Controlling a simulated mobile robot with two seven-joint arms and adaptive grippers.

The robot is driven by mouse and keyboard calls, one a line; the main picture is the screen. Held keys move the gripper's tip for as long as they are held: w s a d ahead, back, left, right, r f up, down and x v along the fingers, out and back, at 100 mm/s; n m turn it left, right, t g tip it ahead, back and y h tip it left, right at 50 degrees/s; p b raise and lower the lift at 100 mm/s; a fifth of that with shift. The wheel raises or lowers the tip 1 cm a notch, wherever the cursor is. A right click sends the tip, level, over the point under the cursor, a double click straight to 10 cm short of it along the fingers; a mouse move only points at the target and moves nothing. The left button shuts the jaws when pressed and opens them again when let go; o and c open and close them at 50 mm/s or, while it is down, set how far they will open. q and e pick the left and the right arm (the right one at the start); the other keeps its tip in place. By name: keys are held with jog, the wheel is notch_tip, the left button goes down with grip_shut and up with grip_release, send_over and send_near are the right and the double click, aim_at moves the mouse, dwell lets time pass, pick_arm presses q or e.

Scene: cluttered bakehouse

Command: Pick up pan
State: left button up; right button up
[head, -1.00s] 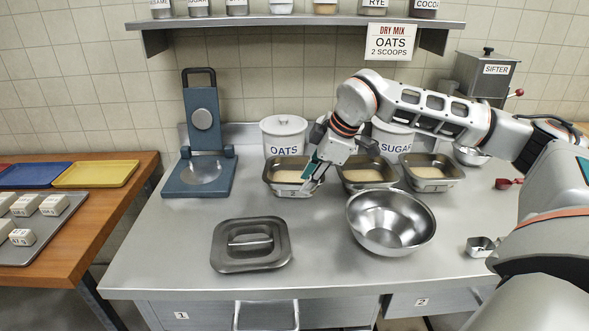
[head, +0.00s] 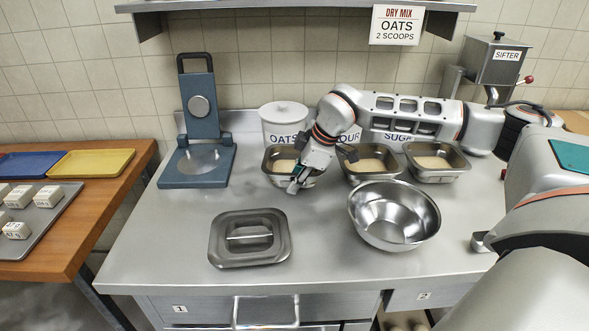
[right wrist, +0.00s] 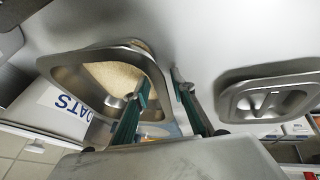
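A rectangular steel pan (head: 269,173) with pale grain in it stands on the counter in front of the OATS canister. The right wrist view shows the same pan (right wrist: 63,73) from above. My right gripper (head: 296,187) is at the pan's front edge, fingers pointing down. In the right wrist view my right gripper (right wrist: 161,78) has its fingers apart, one over the pan's inside and one outside the near wall, so they straddle the rim. Contact cannot be told. The arm hides the pan's right part in the head view. My left gripper is not in view.
Two similar pans, the middle one (head: 348,178) and the right one (head: 412,174), stand to the right. A steel bowl (head: 394,232) and a lid (head: 250,252) lie in front.

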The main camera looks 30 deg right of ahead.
jog(key=shift+f, duration=0.3)
dwell(0.5)
grip_shut()
jog(key=shift+r, duration=0.1)
